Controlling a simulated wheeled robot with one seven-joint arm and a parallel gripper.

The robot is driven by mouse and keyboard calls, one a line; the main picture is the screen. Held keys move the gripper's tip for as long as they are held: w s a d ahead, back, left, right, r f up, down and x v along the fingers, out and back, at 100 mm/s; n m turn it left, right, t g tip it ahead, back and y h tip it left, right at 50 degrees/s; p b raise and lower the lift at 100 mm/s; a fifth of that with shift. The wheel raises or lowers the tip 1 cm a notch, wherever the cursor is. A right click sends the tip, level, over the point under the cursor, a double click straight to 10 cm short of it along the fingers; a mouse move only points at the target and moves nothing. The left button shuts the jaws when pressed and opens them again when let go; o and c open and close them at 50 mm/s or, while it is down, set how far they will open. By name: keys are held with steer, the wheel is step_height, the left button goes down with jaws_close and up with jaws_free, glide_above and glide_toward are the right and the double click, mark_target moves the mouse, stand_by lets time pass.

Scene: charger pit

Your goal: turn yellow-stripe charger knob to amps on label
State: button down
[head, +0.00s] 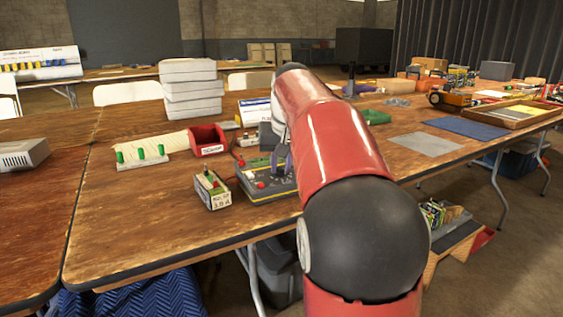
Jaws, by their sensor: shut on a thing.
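A dark charger (258,190) with red knobs or posts on top sits near the table's front edge, partly hidden behind my red arm. A thin yellowish line shows on it, but its full markings are too small to read. My gripper (281,168) points down onto the charger's top, its fingers closed. What it grips is hidden between the fingers and is most likely the charger's knob. The knob's pointer and dial cannot be seen. A small battery (212,190) with red and green tops stands left of the charger. Its pale label carries amps text that is hard to read.
A red bin (207,141), a white block with green pegs (142,158) and stacked white boxes (191,90) stand behind and left. A blue mat (465,129) and a grey sheet (426,144) lie right. The front-left table is clear.

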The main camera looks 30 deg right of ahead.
steer(key=c, duration=1.3)
jaws_free()
steer(key=p+v, duration=0.1)
steer(key=v, duration=0.6)
steer(key=shift+r, duration=0.4)
steer(key=shift+s+a, duration=0.15)
steer(key=shift+s, duration=0.05)
steer(key=s+a+f+n, duration=0.2)
steer(key=s+a+f, duration=0.5)
steer(key=s+f, duration=0.3)
steer(key=s+a+f+n+t, duration=0.1)
steer(key=s+a+f+n, duration=0.1)
steer(key=s+a+f, duration=0.6)
steer(key=s+f, duration=0.2)
steer(key=s, duration=0.3)
steer(key=shift+s+f+y, duration=0.35)
steer(key=shift+f+y, duration=0.05)
